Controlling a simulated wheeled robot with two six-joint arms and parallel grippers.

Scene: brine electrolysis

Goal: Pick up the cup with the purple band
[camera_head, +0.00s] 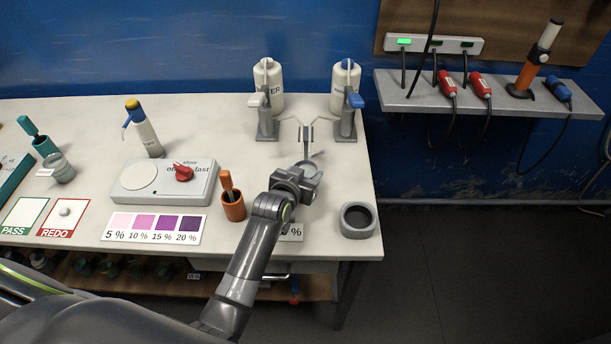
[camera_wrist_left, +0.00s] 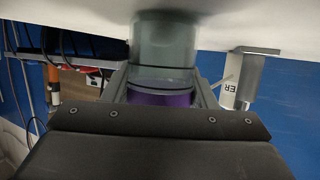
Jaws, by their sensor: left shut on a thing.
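The cup with the purple band (camera_wrist_left: 163,50) is a clear grey, see-through cup in the middle of the left wrist view. Its purple band (camera_wrist_left: 160,98) sits low, close to my gripper's body. My left gripper (camera_head: 309,172) is shut on the cup, with one finger on each side of it. In the head view only a bit of the cup's rim shows past the gripper. I cannot tell whether the cup touches the table. My right gripper is not in view.
Two dispenser bottles (camera_head: 268,88) (camera_head: 345,88) on grey stands are just behind the gripper. A grey round holder (camera_head: 358,220) is to its right, an orange pot (camera_head: 233,208) to its left. The stirrer plate (camera_head: 140,190) and colour card (camera_head: 150,228) lie further left.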

